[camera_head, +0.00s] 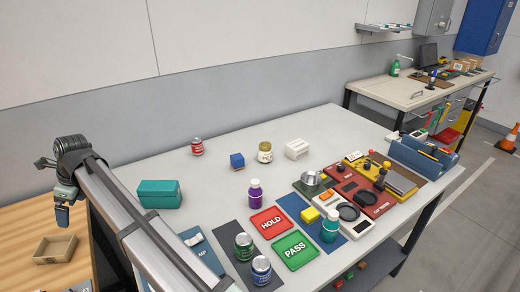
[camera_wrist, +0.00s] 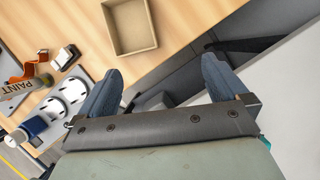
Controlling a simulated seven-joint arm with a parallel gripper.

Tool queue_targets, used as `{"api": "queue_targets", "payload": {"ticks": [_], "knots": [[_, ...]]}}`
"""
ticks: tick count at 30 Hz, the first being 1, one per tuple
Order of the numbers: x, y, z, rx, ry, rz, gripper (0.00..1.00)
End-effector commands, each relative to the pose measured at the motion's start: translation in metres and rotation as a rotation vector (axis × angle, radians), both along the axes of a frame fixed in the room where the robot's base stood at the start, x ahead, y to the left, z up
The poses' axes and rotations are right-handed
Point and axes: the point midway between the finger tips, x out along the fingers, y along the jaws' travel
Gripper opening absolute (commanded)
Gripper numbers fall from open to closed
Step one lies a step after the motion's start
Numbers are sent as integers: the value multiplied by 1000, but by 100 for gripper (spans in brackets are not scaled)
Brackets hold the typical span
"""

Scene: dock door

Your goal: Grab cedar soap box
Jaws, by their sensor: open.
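A small white box (camera_head: 297,149) with dark print on its front stands toward the back of the grey table (camera_head: 330,123); it may be the cedar soap box, but its print is too small to read. My gripper (camera_head: 62,215) is at the far left, pointing down near the wooden table, far from the white box. The wrist view shows its two blue-grey fingers spread apart and empty, with my gripper (camera_wrist: 160,85) over the gap beside the wooden table. The white box is not in the wrist view.
HOLD (camera_head: 270,222) and PASS (camera_head: 295,250) mats lie in front. A cardboard tray (camera_head: 55,249) sits on the wooden table.

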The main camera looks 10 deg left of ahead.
Motion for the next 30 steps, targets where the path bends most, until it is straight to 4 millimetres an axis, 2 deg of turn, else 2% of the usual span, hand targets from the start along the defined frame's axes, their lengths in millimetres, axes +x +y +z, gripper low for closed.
{"api": "queue_targets", "payload": {"ticks": [1,6,11,17,23,30], "knots": [[26,-12,0,0,0,-33,100],[107,-54,2,2,-1,-137,100],[179,-101,4,3,-2,-236,100],[264,-168,6,5,-4,-358,100],[341,-245,10,7,-7,-481,100],[423,-348,14,5,-13,-629,100]]}}
